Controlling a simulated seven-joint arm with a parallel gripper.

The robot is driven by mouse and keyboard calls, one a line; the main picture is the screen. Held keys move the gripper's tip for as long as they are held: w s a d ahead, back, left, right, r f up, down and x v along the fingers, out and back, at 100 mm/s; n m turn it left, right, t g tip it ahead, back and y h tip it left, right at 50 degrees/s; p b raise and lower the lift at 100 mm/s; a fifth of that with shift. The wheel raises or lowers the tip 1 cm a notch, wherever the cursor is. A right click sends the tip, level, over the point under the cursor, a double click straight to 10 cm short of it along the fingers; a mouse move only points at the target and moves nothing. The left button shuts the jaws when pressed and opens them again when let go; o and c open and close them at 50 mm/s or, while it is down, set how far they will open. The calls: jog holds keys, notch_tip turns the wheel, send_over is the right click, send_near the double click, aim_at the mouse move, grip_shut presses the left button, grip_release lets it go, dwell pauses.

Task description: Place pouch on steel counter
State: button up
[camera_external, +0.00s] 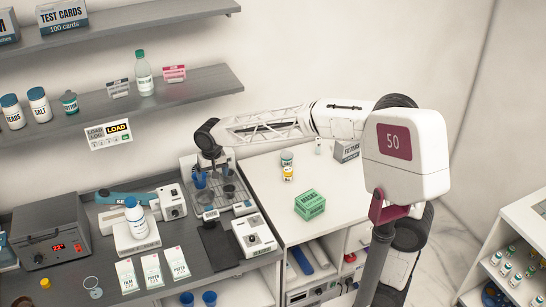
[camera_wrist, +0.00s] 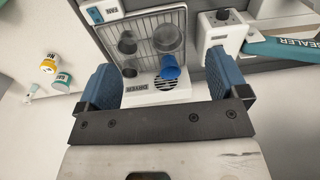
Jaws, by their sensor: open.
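Several small white pouches lie side by side near the front edge of the dark grey counter (camera_external: 195,278) in the external view: a left one (camera_external: 126,275), a middle one (camera_external: 152,270) and a right one (camera_external: 175,263). Their small print is hard to read. The grey counter looks metallic, but I cannot tell if it is steel. My gripper (camera_external: 208,181) is open, pointing down over the dryer rack at the back of this counter, away from the pouches. In the wrist view its blue fingers (camera_wrist: 163,84) stand wide apart with nothing held. No pouch shows there.
The dryer (camera_wrist: 158,88) holds a blue cup (camera_wrist: 170,67) and dark cups. White devices, a bottle (camera_external: 135,215) and a dark box (camera_external: 50,240) crowd the grey counter. The white counter (camera_external: 335,195) at right has free room around a green box (camera_external: 310,205).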

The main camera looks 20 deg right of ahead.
jog(key=s+d+r+t, duration=0.1)
jog(key=s+d, duration=0.3)
jog(key=d, duration=1.1)
jog(key=s+d+r, duration=0.1)
jog(key=s+d, duration=0.3)
jog(key=d, duration=1.1)
jog(key=s+d+f, duration=0.3)
jog(key=s+d, duration=0.5)
jog(key=s+d+f, duration=0.3)
jog(key=s+d, duration=0.5)
jog(key=s, duration=0.1)
jog(key=shift+s+d+f+t+h, duration=0.15)
jog(key=shift+s+f+t+h, duration=0.15)
jog(key=shift+t+h, duration=0.1)
jog(key=shift+c, duration=1.4)
jog(key=shift+w+r, duration=0.1)
jog(key=shift+r, duration=0.05)
